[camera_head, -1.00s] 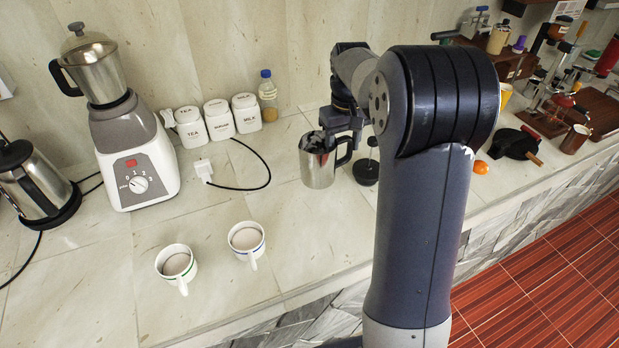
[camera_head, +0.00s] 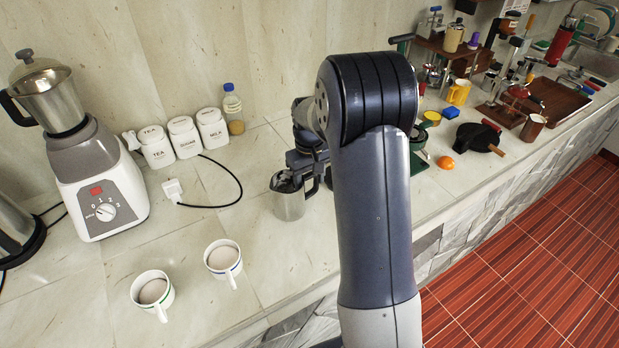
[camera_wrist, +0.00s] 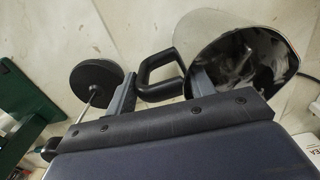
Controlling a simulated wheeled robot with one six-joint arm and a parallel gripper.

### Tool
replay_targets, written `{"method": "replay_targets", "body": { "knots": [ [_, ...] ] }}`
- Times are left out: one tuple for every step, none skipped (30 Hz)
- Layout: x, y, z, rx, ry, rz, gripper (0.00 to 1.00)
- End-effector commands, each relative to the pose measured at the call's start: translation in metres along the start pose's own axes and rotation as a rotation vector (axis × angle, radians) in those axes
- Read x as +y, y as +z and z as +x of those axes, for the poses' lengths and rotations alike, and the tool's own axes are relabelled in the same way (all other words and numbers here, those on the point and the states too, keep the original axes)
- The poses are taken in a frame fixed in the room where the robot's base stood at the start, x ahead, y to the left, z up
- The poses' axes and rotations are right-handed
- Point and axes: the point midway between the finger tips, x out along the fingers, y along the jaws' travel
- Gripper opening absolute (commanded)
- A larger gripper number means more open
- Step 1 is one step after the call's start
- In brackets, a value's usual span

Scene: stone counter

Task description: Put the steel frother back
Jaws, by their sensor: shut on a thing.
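The steel frother is a steel jug (camera_head: 289,206) with a black handle, right of the cups in the head view. In the wrist view the frother (camera_wrist: 222,25) is at the top right, its dark inside facing the camera. My gripper (camera_wrist: 162,88) has one finger on each side of the black handle and is shut on the frother. In the head view my gripper (camera_head: 308,168) is at the jug's upper right, partly hidden by my arm. I cannot tell whether the jug's base touches the counter.
Two cups (camera_head: 136,289) (camera_head: 208,258) stand front left, and a blender (camera_head: 105,195) behind them. White canisters (camera_head: 157,153) and a bottle (camera_head: 233,115) line the wall. A black disc with a rod (camera_wrist: 95,80) is beside my gripper. An orange (camera_head: 445,162) lies right of my arm.

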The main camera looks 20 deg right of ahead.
Motion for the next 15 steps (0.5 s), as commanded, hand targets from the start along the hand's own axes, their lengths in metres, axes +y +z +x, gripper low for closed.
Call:
{"method": "replay_targets", "body": {
  "knots": [
    [0.0001, -0.0003, -0.0006, 0.001, 0.0, 0.0, 0.09],
    [0.0001, -0.0003, -0.0006, 0.001, 0.0, 0.0, 0.09],
    [0.0001, -0.0003, -0.0001, 0.001, 0.0, 0.0, 0.09],
    [0.0001, -0.0002, 0.0008, 0.001, 0.0, 0.0, 0.09],
    [0.0001, -0.0002, 0.002, 0.001, 0.0, 0.0, 0.09],
    [0.0001, -0.0002, 0.0035, 0.001, 0.0, 0.0, 0.09],
    [0.0, -0.0001, 0.0031, 0.0, 0.0, 0.0, 0.53],
    [0.0, -0.0001, 0.0026, 0.0, 0.0, 0.0, 0.55],
    [0.0, -0.0001, 0.0025, 0.0, 0.0, 0.0, 0.58],
    [0.0, 0.0, 0.0025, 0.0, 0.0, 0.0, 0.61],
    [0.0, 0.0, 0.0025, 0.0, 0.0, 0.0, 0.63],
    [0.0, 0.0, 0.0025, 0.0, 0.0, 0.0, 0.67],
    [0.0, 0.0, 0.0025, 0.0, 0.0, 0.0, 0.69],
    [0.0, 0.0, 0.0025, 0.0, 0.0, 0.0, 0.71],
    [0.0, 0.0, 0.0024, 0.0, 0.0, 0.0, 0.73]
  ]
}}
